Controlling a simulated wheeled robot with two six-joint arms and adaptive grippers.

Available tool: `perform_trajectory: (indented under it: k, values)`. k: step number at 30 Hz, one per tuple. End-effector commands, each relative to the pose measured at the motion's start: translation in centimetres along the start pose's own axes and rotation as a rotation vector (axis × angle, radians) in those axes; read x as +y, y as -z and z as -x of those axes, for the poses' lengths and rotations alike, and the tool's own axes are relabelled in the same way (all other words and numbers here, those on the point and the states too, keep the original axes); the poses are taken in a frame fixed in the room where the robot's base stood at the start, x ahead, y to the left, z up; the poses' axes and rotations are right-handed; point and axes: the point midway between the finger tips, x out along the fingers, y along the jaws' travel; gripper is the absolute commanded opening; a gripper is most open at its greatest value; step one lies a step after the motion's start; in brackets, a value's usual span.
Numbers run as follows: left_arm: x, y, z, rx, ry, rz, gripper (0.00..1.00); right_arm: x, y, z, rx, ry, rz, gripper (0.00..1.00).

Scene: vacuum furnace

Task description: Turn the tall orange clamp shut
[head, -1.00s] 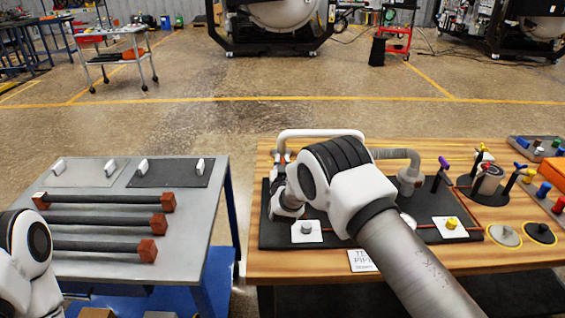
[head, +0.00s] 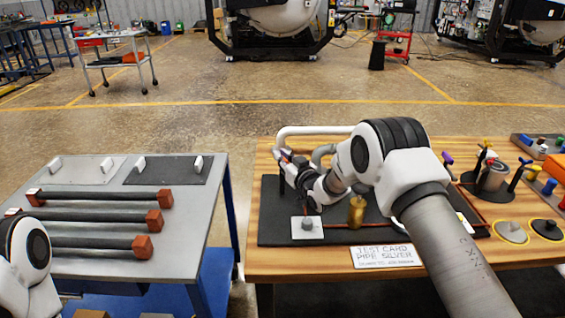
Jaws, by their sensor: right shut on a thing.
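My right gripper (head: 287,160) is at the back left of the dark board (head: 275,230) on the wooden bench. It is shut on a small part at the end of the white pipe, where a hint of orange shows between the fingers. This looks like the tall orange clamp (head: 287,153), mostly hidden by the fingers, so how far its handle is turned cannot be told. My left arm is at the lower left edge, and its gripper is out of view.
A white pipe loop (head: 315,130) runs behind my right wrist. A brass cylinder (head: 356,211) and a grey knob on a white plate (head: 307,226) stand near it. Other coloured clamps, including a purple-handled one (head: 447,159), stand to the right. A grey table (head: 190,235) with rods is at left.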

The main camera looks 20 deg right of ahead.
Motion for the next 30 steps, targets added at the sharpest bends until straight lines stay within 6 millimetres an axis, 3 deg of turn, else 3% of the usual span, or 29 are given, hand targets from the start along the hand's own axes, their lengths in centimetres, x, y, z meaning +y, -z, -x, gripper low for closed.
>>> perform_trajectory:
  k: [9, 24, 25, 26, 27, 30]
  values:
    - [-0.01, 0.01, -1.16, 0.0, 0.0, 0.0, 0.61, 0.04, -0.07, -0.03, 0.0, 0.135, 0.001, 0.0]
    - [-0.01, 0.01, -1.21, 0.0, 0.0, 0.0, 0.61, -0.07, -0.01, -0.03, -0.001, 0.16, 0.001, 0.0]
    - [-0.01, 0.01, -1.21, 0.0, 0.0, 0.0, 0.61, -0.07, -0.01, -0.03, -0.001, 0.16, 0.001, 0.24]
    - [-0.01, 0.01, -1.22, 0.0, 0.0, 0.0, 0.61, -0.07, -0.01, -0.03, -0.001, 0.16, 0.001, 0.34]
    - [-0.01, 0.01, -1.22, 0.0, 0.0, 0.0, 0.61, -0.07, -0.01, -0.03, -0.001, 0.16, 0.001, 0.39]
    - [-0.01, 0.01, -1.21, 0.0, 0.0, 0.0, 0.61, -0.07, -0.01, -0.03, 0.0, 0.159, 0.001, 0.39]
